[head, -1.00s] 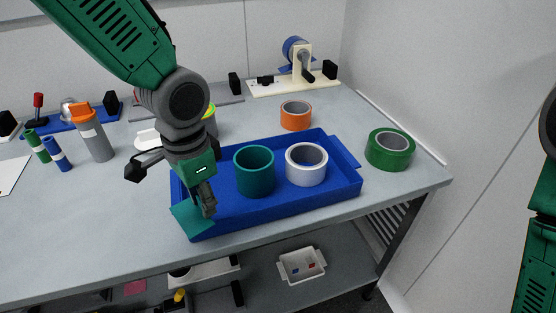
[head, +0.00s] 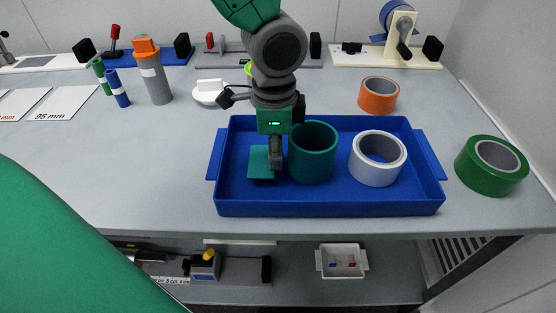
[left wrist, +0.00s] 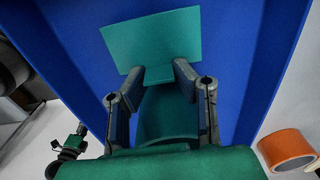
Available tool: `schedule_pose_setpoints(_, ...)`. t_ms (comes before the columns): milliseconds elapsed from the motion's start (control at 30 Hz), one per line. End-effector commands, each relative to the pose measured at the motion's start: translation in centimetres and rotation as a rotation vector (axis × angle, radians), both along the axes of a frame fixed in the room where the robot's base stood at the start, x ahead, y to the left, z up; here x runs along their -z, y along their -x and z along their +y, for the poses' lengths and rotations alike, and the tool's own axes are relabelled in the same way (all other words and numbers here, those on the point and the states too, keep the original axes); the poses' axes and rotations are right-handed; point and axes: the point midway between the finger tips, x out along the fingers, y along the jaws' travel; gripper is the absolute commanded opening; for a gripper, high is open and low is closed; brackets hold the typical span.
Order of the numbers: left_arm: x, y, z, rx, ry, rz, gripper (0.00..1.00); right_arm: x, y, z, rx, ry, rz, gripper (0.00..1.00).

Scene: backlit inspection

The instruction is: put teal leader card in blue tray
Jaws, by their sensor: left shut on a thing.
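The teal leader card (head: 260,166) is a flat square over the left part of the blue tray (head: 330,208), inside its walls as seen in the head view. My left gripper (head: 275,162) points down and is shut on the card's edge. In the left wrist view the card (left wrist: 152,40) sticks out beyond the fingertips (left wrist: 160,72) against the blue tray surface. I cannot tell whether the card touches the tray floor. A teal roll (head: 313,165) stands in the tray just right of the gripper. My right gripper is not in view.
A white tape roll (head: 377,172) stands in the tray's right part. An orange roll (head: 379,95) is behind the tray, and a green roll (head: 491,166) is to its right. A grey bottle with orange cap (head: 153,75) stands at back left. The table left of the tray is clear.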

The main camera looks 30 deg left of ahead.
Motion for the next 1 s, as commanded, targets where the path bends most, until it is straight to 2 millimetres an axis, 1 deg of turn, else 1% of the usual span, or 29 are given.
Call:
schedule_pose_setpoints(33, 1.2, 0.1, 0.1, 0.000, 0.000, 0.004, 0.09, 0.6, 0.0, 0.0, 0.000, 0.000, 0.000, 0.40)
schedule_pose_setpoints(100, 1.9, 0.0, 0.2, 0.000, 0.001, 0.003, 0.09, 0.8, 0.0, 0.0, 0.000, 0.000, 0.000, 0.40)
schedule_pose_setpoints(167, 2.0, 0.0, 0.2, 0.000, 0.002, 0.001, 0.09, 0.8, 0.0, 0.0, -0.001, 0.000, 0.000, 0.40)
schedule_pose_setpoints(200, 1.9, 0.0, 0.2, 0.000, 0.002, 0.001, 0.06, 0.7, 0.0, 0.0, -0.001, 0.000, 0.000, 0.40)
schedule_pose_setpoints(400, 1.9, 0.0, 0.0, -0.001, -0.001, 0.001, 0.05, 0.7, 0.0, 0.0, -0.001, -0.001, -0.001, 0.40)
schedule_pose_setpoints(433, 1.9, 0.0, 0.0, -0.001, -0.001, 0.001, 0.27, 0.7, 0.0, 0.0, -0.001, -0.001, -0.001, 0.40)
schedule_pose_setpoints(467, 1.9, 0.0, -0.1, -0.001, -0.001, 0.001, 0.38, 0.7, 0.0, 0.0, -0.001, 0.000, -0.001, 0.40)
schedule_pose_setpoints(500, 1.9, 0.0, -0.1, -0.001, -0.002, 0.001, 0.45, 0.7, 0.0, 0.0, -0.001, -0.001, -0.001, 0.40)
schedule_pose_setpoints(833, 1.7, 0.0, 0.0, -0.001, 0.000, 0.000, 0.45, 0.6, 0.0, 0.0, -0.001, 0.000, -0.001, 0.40)
schedule_pose_setpoints(933, 0.7, 0.0, 0.1, -0.002, 0.001, -0.002, 0.45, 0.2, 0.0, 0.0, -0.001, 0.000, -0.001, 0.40)
schedule_pose_setpoints(1000, -0.5, -0.1, 0.1, -0.003, 0.003, -0.003, 0.45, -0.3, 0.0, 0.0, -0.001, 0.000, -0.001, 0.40)
